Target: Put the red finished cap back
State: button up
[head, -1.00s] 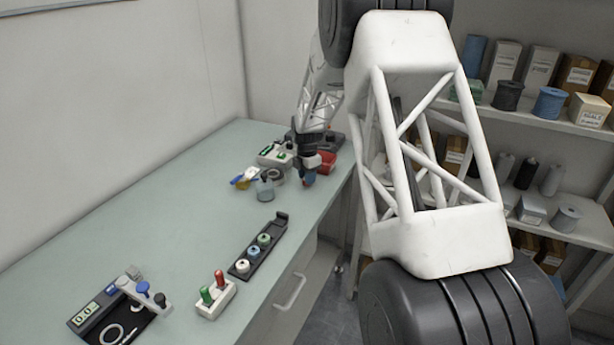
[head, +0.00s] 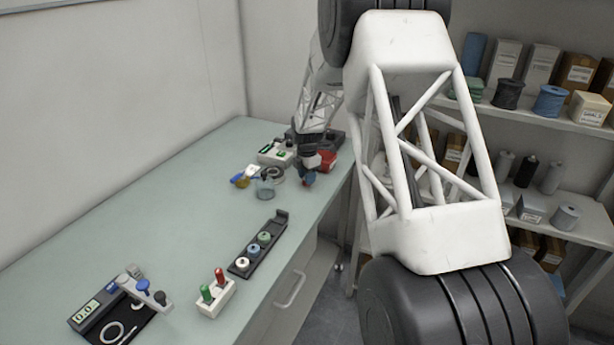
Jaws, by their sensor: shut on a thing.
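My gripper (head: 307,181) is at the far right end of the bench, pointing down beside a red box. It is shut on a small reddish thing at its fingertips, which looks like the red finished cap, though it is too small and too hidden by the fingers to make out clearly. A dark rack (head: 242,268) lies nearer, along the bench's right side. It holds a white cap (head: 242,263), a blue cap (head: 254,250) and a green cap (head: 265,238) in a row. I see no red cap in the rack.
A glass jar (head: 264,189) and a yellow-and-blue item (head: 243,178) stand left of my gripper. The red box (head: 328,161) is close on its right. A block with red and green handles (head: 215,298) and a gauge station (head: 120,305) are nearer. The bench's middle is clear.

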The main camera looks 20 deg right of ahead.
jog(key=shift+f, duration=0.1)
jog(key=o, duration=0.7)
jog(key=shift+o, duration=0.2)
jog(key=shift+r, duration=3.55)
